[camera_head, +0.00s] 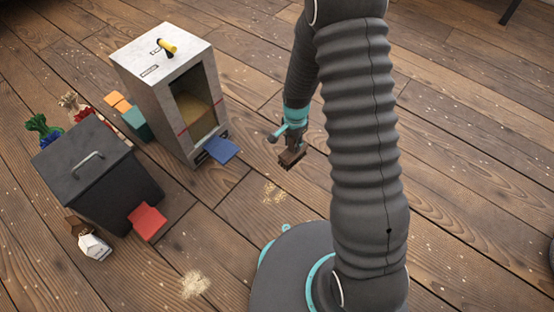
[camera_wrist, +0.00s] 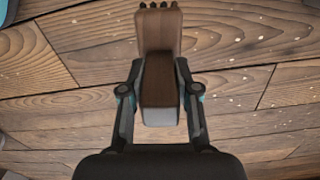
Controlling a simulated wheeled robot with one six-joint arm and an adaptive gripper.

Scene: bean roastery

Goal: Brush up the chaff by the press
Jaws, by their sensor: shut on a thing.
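My gripper (camera_head: 297,147) is shut on a brown wooden brush (camera_head: 291,160) and holds it above the floor, right of the pale box-shaped machine. In the wrist view the brush (camera_wrist: 160,80) sits between the two fingers (camera_wrist: 158,100), its dark bristle tips at the top. One pale chaff pile (camera_head: 274,192) lies on the floor below and left of the brush, apart from it. A second pile (camera_head: 194,285) lies nearer the front. The pale machine (camera_head: 150,95), perhaps the press, has an open front with tan material inside and a blue pedal (camera_head: 222,150).
A dark lidded bin (camera_head: 95,175) with a red pedal (camera_head: 147,221) stands at left. Loose flecks dot the plank floor. The floor at right is open.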

